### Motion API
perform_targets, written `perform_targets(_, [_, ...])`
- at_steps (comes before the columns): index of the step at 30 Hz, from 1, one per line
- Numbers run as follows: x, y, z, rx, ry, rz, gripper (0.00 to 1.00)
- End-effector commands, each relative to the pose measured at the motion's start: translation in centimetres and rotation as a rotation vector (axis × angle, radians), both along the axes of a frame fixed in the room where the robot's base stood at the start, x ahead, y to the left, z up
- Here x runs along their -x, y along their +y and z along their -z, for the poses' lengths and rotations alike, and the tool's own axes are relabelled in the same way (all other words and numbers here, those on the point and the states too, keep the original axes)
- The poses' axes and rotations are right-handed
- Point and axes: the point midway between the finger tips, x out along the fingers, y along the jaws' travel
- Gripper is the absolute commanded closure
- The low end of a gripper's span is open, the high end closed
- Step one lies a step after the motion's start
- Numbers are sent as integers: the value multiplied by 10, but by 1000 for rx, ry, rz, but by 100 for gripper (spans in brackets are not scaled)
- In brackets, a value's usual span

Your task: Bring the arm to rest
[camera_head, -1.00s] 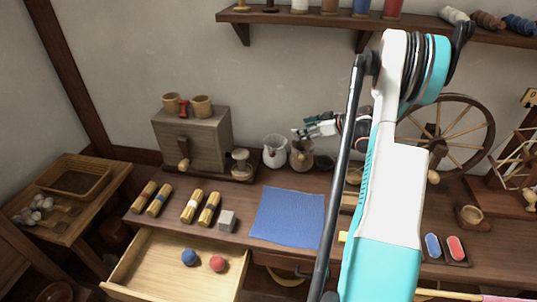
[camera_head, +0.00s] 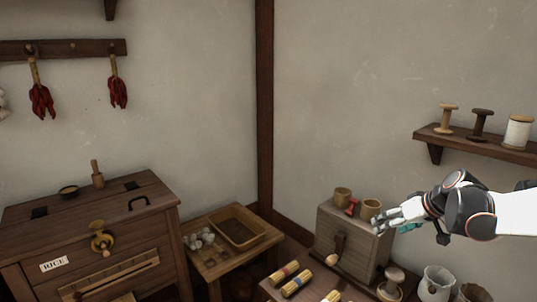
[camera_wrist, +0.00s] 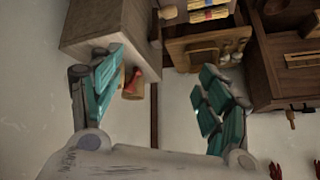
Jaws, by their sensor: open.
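My gripper (camera_head: 388,222) is at the right of the head view, on my arm that reaches in from the right edge. It is raised in front of the wall, and its fingers overlap the upper right of a wooden box (camera_head: 340,238) with two small cups (camera_head: 342,195) and a red piece (camera_head: 352,208) on top. Whether the fingertips touch the box or cups cannot be told for sure.
A rice chest (camera_head: 95,235) stands at the left. A small table (camera_head: 215,280) with a tray (camera_head: 240,227) and white lumps is in the corner. A shelf with spools (camera_head: 480,143) is at the right. White and brown jugs (camera_head: 437,284) stand below my arm.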

Motion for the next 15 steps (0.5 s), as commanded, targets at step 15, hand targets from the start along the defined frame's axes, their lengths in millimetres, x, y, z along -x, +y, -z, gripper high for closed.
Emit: perform_targets(15, [103, 176, -90, 98, 90, 99, 30])
